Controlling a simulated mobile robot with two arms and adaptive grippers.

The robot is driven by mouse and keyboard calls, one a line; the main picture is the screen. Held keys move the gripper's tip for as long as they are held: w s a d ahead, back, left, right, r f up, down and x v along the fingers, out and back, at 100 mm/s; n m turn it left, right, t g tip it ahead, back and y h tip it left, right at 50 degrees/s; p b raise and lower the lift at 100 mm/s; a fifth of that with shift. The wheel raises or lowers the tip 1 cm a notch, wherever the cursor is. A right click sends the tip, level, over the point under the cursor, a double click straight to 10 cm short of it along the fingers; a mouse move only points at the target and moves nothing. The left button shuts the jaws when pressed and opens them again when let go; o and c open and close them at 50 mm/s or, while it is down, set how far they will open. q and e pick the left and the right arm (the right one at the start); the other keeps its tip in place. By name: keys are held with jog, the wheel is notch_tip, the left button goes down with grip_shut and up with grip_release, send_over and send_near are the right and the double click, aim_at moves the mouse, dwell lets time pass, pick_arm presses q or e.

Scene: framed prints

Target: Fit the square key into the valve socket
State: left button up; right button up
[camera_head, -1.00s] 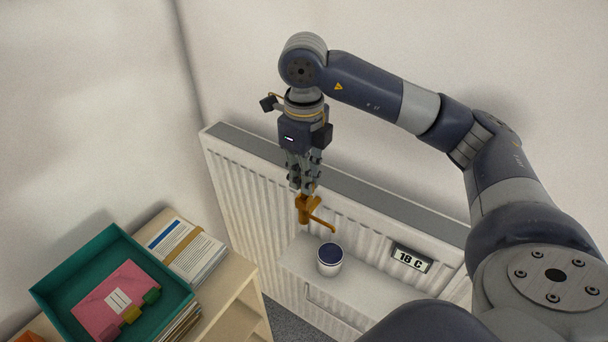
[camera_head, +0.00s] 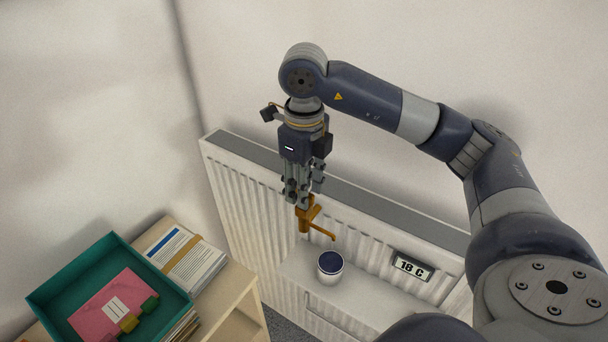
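The orange-brown key (camera_head: 307,216) has a short upright body and a thin bent handle that reaches down to the right. My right gripper (camera_head: 303,203) points down from above, with its fingertips at the top of the key, and appears shut on it. The key hangs in front of the white radiator (camera_head: 235,190), behind and left of a dark-topped white pot. No valve socket can be made out; the key's lower end shows against the radiator, and I cannot tell whether it touches anything. My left gripper is not in view.
The white pot (camera_head: 330,275) stands on a pale ledge (camera_head: 365,295) close to the key. A display reading 18 C (camera_head: 412,267) is to its right. At lower left, a teal tray (camera_head: 60,285) and banded papers (camera_head: 185,257) rest on a wooden shelf (camera_head: 235,293).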

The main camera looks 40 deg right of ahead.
notch_tip(320, 180, up, 12)
dwell(0.7)
dwell(0.4)
